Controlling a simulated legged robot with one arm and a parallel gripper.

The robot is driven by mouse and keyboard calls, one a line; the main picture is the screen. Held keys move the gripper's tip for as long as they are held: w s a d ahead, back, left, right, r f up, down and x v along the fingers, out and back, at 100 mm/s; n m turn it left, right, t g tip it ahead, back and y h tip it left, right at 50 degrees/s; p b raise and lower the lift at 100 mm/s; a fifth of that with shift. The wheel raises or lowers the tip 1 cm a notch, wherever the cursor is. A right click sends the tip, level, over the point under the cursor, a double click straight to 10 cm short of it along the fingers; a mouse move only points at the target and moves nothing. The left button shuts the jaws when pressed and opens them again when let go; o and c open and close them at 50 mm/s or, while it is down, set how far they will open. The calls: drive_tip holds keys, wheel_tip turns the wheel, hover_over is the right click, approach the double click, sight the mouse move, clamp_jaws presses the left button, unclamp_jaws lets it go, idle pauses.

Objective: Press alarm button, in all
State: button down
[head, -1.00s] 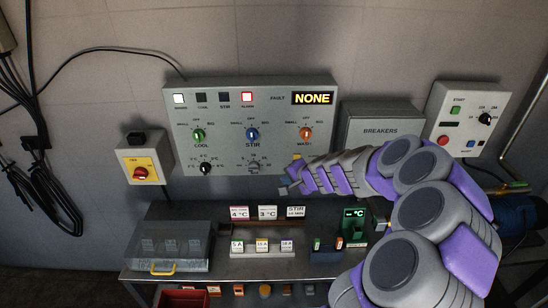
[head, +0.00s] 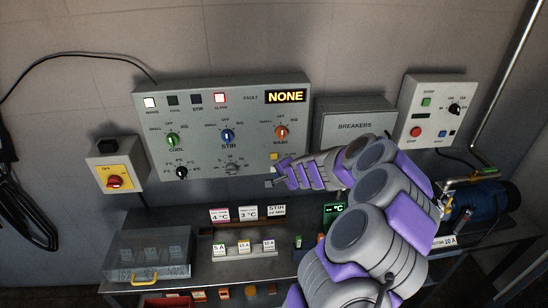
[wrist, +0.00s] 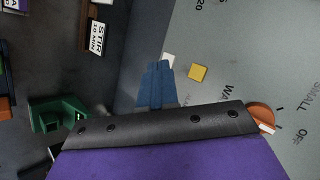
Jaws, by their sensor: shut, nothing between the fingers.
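The grey control panel (head: 205,180) on the wall has a lit lamp marked ALARM (head: 220,98) in its top row and a display reading NONE (head: 286,96). A small yellow square button (head: 273,157) sits near its lower right, below the WASH knob (head: 281,132). In the wrist view the yellow button (wrist: 198,72) lies beside a small white square (wrist: 168,60); I cannot read a label for either. My gripper (head: 270,184) is shut and empty at the panel's lower right edge. In the wrist view its blue fingertips (wrist: 155,66) are close to the white square; contact cannot be told.
A breakers box (head: 355,125) and a start/stop box (head: 430,108) hang to the right. A yellow box with a red switch (head: 114,181) hangs to the left. Below is a bench with a clear-lidded case (head: 150,255), label cards (head: 248,213) and a green meter (head: 335,211).

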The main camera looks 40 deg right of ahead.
drive_tip(key=shift+w+d+p, duration=0.3)
drive_tip(key=shift+w+d, duration=0.3)
drive_tip(key=shift+w, duration=0.45)
drive_tip(key=shift+w+d+p, duration=0.25)
drive_tip(key=shift+w+d, duration=0.35)
drive_tip(key=shift+w, duration=0.45)
drive_tip(key=shift+w+d+p, duration=0.3)
drive_tip(key=shift+w+d, duration=0.3)
drive_tip(key=shift+w, duration=0.45)
drive_tip(key=shift+w+d+p, duration=0.35)
drive_tip(key=shift+w+d, duration=0.05)
drive_tip(key=shift+w, duration=0.2)
idle(0.4)
drive_tip(key=shift+s+a, duration=0.1)
drive_tip(key=shift+s+a+r, duration=0.1)
drive_tip(key=shift+s+a, duration=0.3)
drive_tip(key=shift+s, duration=0.2)
idle(0.3)
drive_tip(key=s+a, duration=0.1)
drive_tip(key=s, duration=0.1)
drive_tip(key=s+a+b, duration=0.1)
drive_tip(key=s, duration=0.1)
drive_tip(key=shift+s+a, duration=0.1)
drive_tip(key=shift+a, duration=0.2)
